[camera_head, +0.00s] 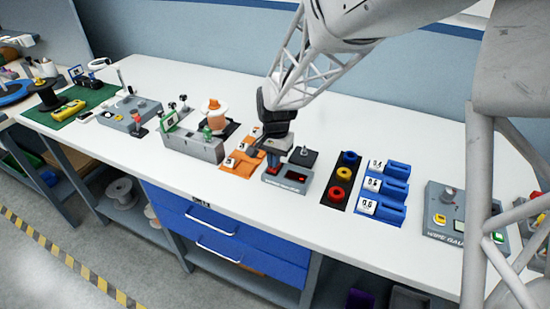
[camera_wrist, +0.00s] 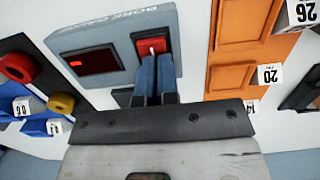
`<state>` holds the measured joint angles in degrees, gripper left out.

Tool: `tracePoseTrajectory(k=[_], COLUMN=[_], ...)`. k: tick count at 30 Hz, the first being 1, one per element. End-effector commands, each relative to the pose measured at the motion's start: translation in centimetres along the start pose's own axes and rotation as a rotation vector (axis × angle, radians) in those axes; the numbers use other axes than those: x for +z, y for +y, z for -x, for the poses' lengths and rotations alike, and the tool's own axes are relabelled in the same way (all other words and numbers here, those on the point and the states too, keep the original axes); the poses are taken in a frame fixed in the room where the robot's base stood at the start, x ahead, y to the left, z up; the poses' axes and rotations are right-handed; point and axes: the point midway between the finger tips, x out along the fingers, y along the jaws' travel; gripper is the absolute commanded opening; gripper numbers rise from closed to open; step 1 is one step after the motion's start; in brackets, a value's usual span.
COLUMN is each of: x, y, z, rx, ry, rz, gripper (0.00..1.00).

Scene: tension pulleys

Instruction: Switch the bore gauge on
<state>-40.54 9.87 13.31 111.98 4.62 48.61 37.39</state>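The bore gauge (camera_head: 287,178) is a grey box on the white bench, with a dark display showing a small red mark. In the wrist view the bore gauge (camera_wrist: 110,40) appears upside down, with its display (camera_wrist: 92,61) and a red switch (camera_wrist: 151,45) with a white mark in a dark frame. My gripper (camera_head: 273,158) is over the gauge's left part. In the wrist view my gripper (camera_wrist: 156,62) has its two narrow blue-grey fingers together, tips at the lower edge of the switch. Whether they touch it cannot be told. Nothing shows between them.
Orange blocks with number tags (camera_head: 240,162) stand close to the left of the gauge. A black tray with red and yellow rings (camera_head: 343,178) and blue numbered blocks (camera_head: 384,190) are to the right. A dark square pad (camera_head: 303,157) is behind the gauge.

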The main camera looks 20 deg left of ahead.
Motion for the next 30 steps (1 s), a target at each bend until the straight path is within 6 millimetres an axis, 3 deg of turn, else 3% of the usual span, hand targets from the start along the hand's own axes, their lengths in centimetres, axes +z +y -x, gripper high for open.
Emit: tracePoseTrajectory(k=[1, 14, 30], x=[0.7, 0.6, 0.1], y=[0.3, 0.3, 0.0], z=[-1.3, -0.1, 8.8], rx=[0.015, 0.013, 0.000], ry=[-0.021, -0.018, -0.001], rz=[0.000, 0.000, 0.000], gripper=[0.00, 0.00, 0.00])
